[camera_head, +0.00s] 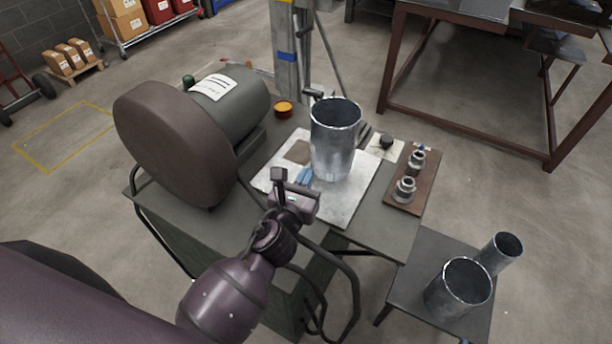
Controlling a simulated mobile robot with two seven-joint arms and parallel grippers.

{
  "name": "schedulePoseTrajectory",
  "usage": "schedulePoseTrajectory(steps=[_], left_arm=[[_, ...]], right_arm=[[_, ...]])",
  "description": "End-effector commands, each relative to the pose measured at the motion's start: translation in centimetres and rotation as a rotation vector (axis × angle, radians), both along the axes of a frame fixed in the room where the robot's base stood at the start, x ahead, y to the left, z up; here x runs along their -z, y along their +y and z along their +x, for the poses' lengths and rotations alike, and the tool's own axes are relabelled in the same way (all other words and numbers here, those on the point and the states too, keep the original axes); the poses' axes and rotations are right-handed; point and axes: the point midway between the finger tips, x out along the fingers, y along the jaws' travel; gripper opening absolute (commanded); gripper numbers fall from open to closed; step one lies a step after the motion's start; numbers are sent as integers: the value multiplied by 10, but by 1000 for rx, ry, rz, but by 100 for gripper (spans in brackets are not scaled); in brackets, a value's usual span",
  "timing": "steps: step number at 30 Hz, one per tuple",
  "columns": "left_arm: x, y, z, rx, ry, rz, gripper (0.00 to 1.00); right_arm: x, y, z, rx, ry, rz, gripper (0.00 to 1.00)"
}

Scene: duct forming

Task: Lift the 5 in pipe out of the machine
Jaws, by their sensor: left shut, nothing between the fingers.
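A wide, open-topped grey metal pipe (333,155) stands upright on a pale plate (350,207) on the machine's table. No size marking shows on it, and its lower front is partly close behind my left gripper. My left gripper (291,180) is shut and empty, in front and to the left of the pipe in the picture. I cannot tell the exact gap between them. The machine has a large brown round disc (170,145) and a grey-green drum housing (235,105) at left. My right gripper is not in view.
A brown board (412,190) with metal fittings (405,188) lies right of the pipe. A low stand (410,290) at lower right holds a wide pipe (458,287) and a narrower one (499,252). A grey post (287,60) rises behind. An orange-topped round container (284,109) sits near the drum.

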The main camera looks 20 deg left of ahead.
Motion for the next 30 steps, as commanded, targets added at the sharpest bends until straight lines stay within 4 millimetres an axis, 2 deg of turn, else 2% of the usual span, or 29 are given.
schedulePoseTrajectory(steps=[12, 18, 24, 30], left_arm=[[0, -5, 71, 0, 0, -4, 0], [0, -6, 97, 0, 1, -5, 0], [0, -7, 109, 0, 1, -4, 0], [0, -7, 110, 1, 1, -4, 0]], right_arm=[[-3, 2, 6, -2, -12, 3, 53], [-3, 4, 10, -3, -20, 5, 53], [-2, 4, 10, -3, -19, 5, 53], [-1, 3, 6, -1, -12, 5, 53]])
